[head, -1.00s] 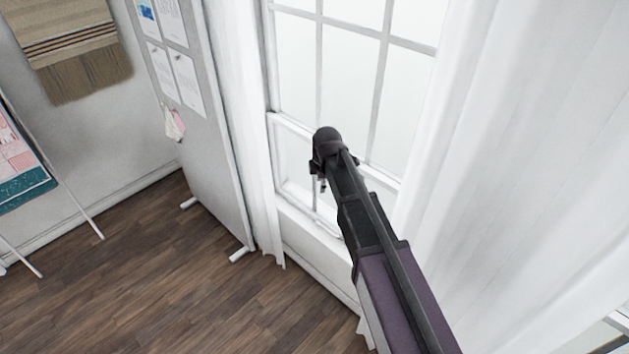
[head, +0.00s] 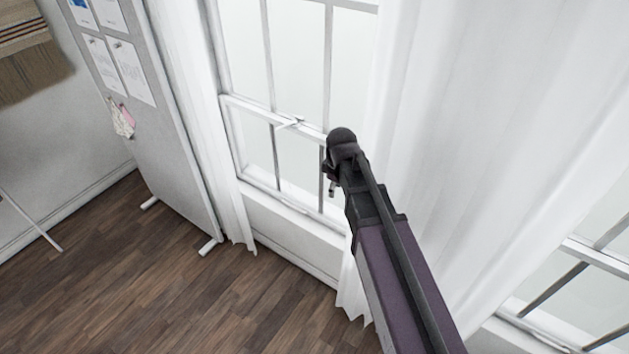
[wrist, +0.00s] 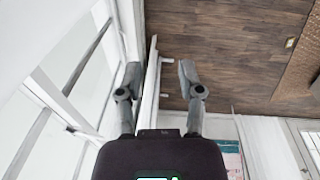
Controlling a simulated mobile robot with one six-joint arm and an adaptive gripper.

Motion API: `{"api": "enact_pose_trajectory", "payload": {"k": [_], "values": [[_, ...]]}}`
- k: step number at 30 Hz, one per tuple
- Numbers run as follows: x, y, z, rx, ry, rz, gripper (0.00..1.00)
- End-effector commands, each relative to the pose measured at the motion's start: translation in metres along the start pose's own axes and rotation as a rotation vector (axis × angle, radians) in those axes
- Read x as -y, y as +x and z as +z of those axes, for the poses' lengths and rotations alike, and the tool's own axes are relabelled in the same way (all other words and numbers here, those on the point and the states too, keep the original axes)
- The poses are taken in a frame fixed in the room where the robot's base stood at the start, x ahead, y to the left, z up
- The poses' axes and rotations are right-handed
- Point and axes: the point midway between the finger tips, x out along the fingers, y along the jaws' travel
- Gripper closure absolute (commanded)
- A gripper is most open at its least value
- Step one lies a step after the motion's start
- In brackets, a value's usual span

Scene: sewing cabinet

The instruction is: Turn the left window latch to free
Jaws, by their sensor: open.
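The left window's latch (head: 290,121) is a small pale fitting on the middle rail (head: 255,108) of the white sash window, in the head view. Its handle position is too small to tell. My gripper (wrist: 159,80) is open and empty in the wrist view, its two grey fingers spread apart. In the head view my gripper (head: 332,185) is in front of the window, right of and lower than the latch in the picture, and apart from it. A small fitting on the window bar (wrist: 70,129) shows left of the fingers in the wrist view; it may be the latch.
White curtains hang left (head: 190,100) and right (head: 440,110) of the window. A grey pinboard (head: 165,140) on feet stands to the left. Another window (head: 590,255) shows at lower right. The wooden floor (head: 190,290) is clear.

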Motion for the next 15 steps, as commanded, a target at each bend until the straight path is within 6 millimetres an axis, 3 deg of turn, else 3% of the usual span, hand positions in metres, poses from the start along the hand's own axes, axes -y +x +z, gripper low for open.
{"api": "enact_pose_trajectory", "payload": {"k": [1, 9, 15], "values": [[0.004, 0.009, 0.023, 0.008, 0.083, -0.003, 0.51], [0.017, 0.034, 0.127, 0.055, 0.624, -0.017, 0.51], [0.031, 0.046, 0.184, 0.087, 0.956, -0.019, 0.51]]}}
